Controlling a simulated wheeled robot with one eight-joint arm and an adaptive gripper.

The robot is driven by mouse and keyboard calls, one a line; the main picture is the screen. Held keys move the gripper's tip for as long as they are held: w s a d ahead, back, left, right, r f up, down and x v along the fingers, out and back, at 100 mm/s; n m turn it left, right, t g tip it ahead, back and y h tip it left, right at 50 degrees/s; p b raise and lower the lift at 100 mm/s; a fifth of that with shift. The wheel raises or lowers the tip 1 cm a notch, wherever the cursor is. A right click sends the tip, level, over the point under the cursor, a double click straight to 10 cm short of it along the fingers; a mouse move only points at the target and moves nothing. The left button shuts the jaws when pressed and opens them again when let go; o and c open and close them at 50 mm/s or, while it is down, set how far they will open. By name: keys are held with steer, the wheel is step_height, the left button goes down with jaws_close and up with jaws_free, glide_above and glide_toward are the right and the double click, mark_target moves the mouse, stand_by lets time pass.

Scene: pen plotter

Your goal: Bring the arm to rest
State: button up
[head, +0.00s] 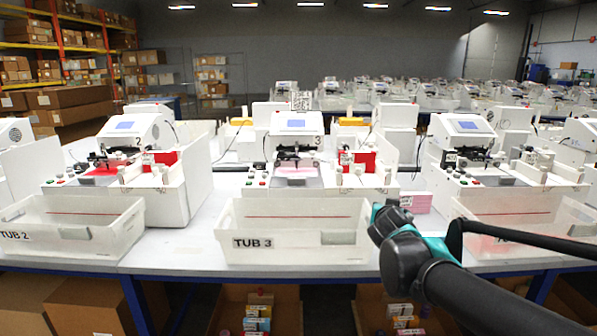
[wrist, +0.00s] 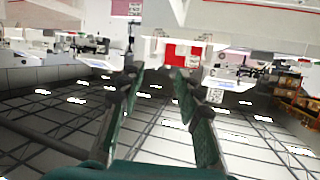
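My black arm reaches in from the lower right in the head view. Its end, my gripper (head: 378,216), is teal and black and is in front of the table edge area, just right of the white tub labelled TUB 3 (head: 285,256). In the wrist view, which looks upside down, the two dark teal fingers of my gripper (wrist: 160,76) stand apart with nothing between them. Whether the gripper touches the tub cannot be told from the head view.
Plotter 3 (head: 297,125) stands behind TUB 3, with plotters on either side. TUB 2 (head: 75,243) is at left and another tub (head: 520,236) at right, partly behind my arm. A pink pack (head: 416,202) lies on the table (head: 195,250). Open cardboard boxes (head: 228,300) are below.

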steer(key=s+f+n+g+y, duration=0.1)
steer(key=s+f+g, duration=0.2)
steer(key=f, duration=0.5)
steer(key=s+f+g, duration=0.3)
steer(key=s+f, duration=0.1)
steer(key=f, duration=0.4)
steer(key=s+a+f+n+g+y, duration=0.3)
steer(key=s+a+f, duration=0.2)
steer(key=s+f, duration=0.2)
steer(key=shift+s+f+g, duration=0.3)
steer(key=shift+f, duration=0.2)
steer(key=shift+a, duration=0.1)
